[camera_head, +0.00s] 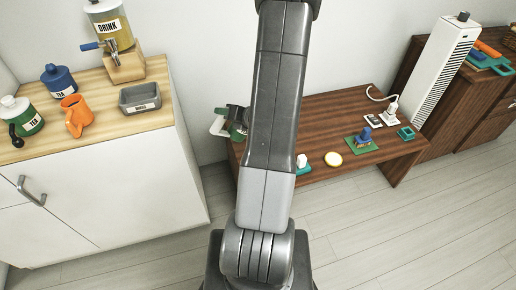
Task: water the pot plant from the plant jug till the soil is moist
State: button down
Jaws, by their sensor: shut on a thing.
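My arm rises through the middle of the view and leaves it at the top. I do not see my gripper or what it holds. A green thing with a dark upper part and a white loop-like handle (238,130) shows at the left end of the brown table, partly hidden behind my arm. I cannot tell whether it is the plant jug.
The wooden counter (105,98) holds a drink dispenser (112,30), labelled jars (58,80) and a grey tray (140,98). A white tower unit (447,65) stands right. The floor in front is clear.

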aim_at(222, 132)
jog(key=shift+w+d+r+m+y+p, duration=0.2)
jog(key=shift+d+r+m+y+p, duration=0.15)
jog(key=shift+p, duration=0.35)
jog(key=shift+w+d+r+m+y+p, duration=0.15)
jog(key=shift+d+r+m+p, duration=0.1)
jog(key=shift+r+p, duration=0.4)
jog(key=shift+w+d+r+m+y+p, duration=0.2)
jog(key=shift+d+r+m+p, duration=0.1)
jog(key=shift+p, duration=0.5)
dwell(1.3)
jog(key=shift+a, duration=0.1)
